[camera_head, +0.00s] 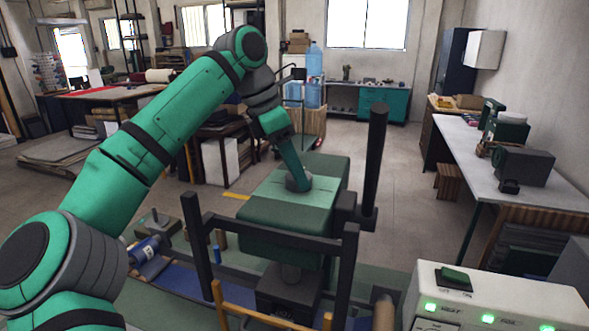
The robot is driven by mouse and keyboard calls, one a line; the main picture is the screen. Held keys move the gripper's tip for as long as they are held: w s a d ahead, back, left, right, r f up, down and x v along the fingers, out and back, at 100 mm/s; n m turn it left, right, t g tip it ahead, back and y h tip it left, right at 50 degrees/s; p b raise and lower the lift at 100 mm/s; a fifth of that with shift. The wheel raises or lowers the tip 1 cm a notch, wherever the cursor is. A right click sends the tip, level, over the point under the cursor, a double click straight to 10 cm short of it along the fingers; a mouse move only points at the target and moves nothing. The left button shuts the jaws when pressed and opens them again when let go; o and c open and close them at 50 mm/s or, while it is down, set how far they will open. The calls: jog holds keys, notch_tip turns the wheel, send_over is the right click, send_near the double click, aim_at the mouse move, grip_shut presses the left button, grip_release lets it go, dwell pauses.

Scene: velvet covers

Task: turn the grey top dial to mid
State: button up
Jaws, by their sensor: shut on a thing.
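The grey top dial (298,184) sits on the flat top of a green machine head (255,212) in the middle of the head view. My arm reaches over from the left and comes down onto it from above. My gripper (294,168) is at the dial and shut on it. The gripper covers much of the dial, so its pointer and any setting marks cannot be read. The fingertips are too small to make out clearly.
A tall black post (375,165) stands just right of the machine head. A black frame (270,230) crosses in front of it. A white control box (490,300) with green lights is at the lower right. A long bench (470,140) stands farther right, with open floor between.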

jog(key=shift+d, duration=0.1)
jog(key=o, duration=1)
jog(key=shift+w, duration=0.1)
jog(key=shift+o, duration=0.2)
jog(key=v, duration=1.1)
jog(key=shift+f, duration=0.1)
